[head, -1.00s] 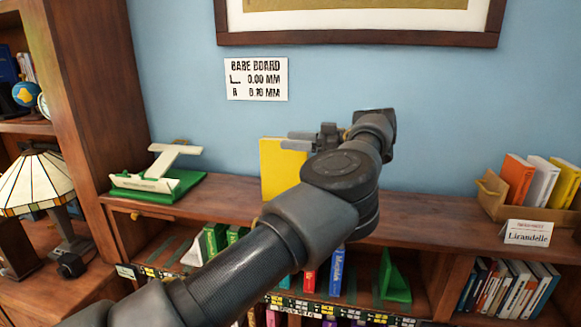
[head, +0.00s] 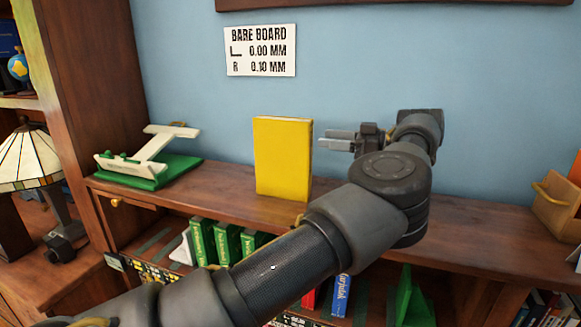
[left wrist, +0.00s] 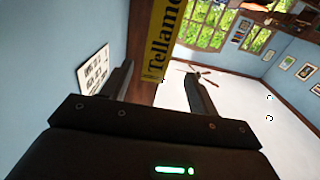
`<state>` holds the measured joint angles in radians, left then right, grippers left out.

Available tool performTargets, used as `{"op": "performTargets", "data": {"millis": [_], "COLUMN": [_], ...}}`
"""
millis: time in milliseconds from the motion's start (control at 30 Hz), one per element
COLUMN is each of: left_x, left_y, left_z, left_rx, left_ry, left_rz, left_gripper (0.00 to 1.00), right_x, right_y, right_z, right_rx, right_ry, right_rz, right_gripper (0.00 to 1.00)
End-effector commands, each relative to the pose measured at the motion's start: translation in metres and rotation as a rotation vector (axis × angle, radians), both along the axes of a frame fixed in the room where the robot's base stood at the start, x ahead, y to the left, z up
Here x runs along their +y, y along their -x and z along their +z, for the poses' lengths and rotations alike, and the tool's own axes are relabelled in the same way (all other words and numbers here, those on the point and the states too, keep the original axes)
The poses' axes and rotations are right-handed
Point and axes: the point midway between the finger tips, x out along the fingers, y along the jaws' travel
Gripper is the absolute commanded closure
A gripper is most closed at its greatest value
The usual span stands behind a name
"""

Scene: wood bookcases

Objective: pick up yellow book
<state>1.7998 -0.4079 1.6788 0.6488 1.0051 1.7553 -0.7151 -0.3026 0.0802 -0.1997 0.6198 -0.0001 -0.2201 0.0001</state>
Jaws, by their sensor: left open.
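The yellow book (head: 283,158) stands upright on the top of the wood bookcase, with its broad face towards me. My left gripper (head: 328,140) is just right of the book, its fingers pointing left towards the book's right edge. It is open and empty, and a small gap shows between fingertips and book. In the left wrist view the yellow book's lettered spine (left wrist: 162,42) is ahead of the open fingers of my left gripper (left wrist: 160,74), in line with the space between them. My right gripper is not in view.
A white and green stand (head: 150,165) is left of the book. A wooden box (head: 557,208) is at the far right. Green books (head: 228,243) fill part of the shelf below. A lamp (head: 35,165) stands at left. The blue wall is close behind.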

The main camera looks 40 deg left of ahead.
Motion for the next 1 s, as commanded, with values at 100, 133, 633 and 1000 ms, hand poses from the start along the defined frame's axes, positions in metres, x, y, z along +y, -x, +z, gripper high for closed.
{"op": "performTargets", "data": {"millis": [100, 133, 633, 1000], "left_x": [0.001, 0.001, 0.042, 0.052], "left_y": [0.000, 0.000, 0.014, 0.018], "left_z": [-0.008, -0.008, -0.007, -0.007], "left_rx": [0.000, 0.000, 0.004, 0.002], "left_ry": [0.000, 0.000, -0.003, 0.001], "left_rz": [0.001, 0.001, -0.002, -0.004], "left_gripper": [0.40, 0.40, 0.40, 0.40], "right_x": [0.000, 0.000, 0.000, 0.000], "right_y": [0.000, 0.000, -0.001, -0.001], "right_z": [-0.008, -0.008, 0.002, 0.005], "right_rx": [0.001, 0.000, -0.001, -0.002], "right_ry": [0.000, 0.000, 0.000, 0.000], "right_rz": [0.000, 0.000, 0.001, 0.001], "right_gripper": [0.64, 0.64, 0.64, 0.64]}}
